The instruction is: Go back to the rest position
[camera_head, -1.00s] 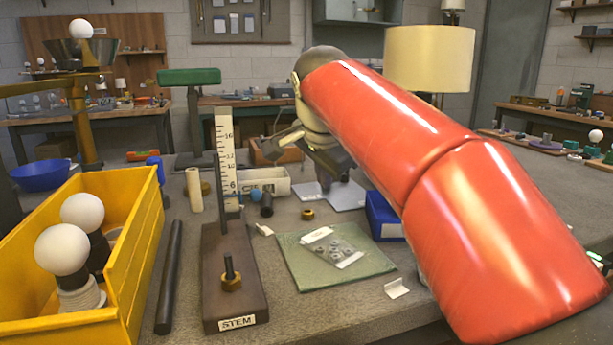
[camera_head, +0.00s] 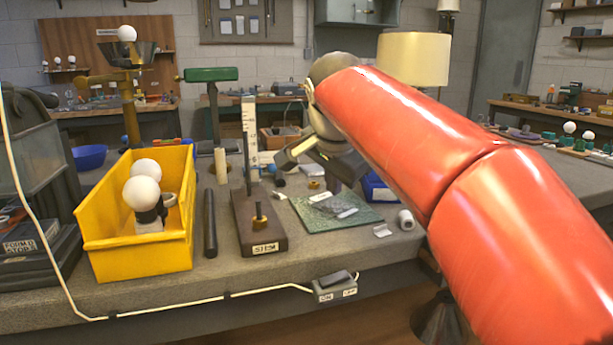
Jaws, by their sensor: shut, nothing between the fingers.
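My gripper (camera_head: 284,162) is at the end of my red arm, in the middle of the head view. It is shut and empty, above the bench, left of my wrist. My arm comes in from the lower right and hides part of the bench's right side. Below the gripper are a dark wooden block labelled STEM (camera_head: 258,238) with an upright rod, and a green mat (camera_head: 325,217) with a small clear bag on it. The gripper appears clear of both.
A yellow bin (camera_head: 137,252) with white bulbs stands at the left, beside a black rod (camera_head: 210,223). A switch box (camera_head: 334,287) with a white cord (camera_head: 190,306) is at the bench's front edge. A cream lampshade (camera_head: 413,60) is behind my arm.

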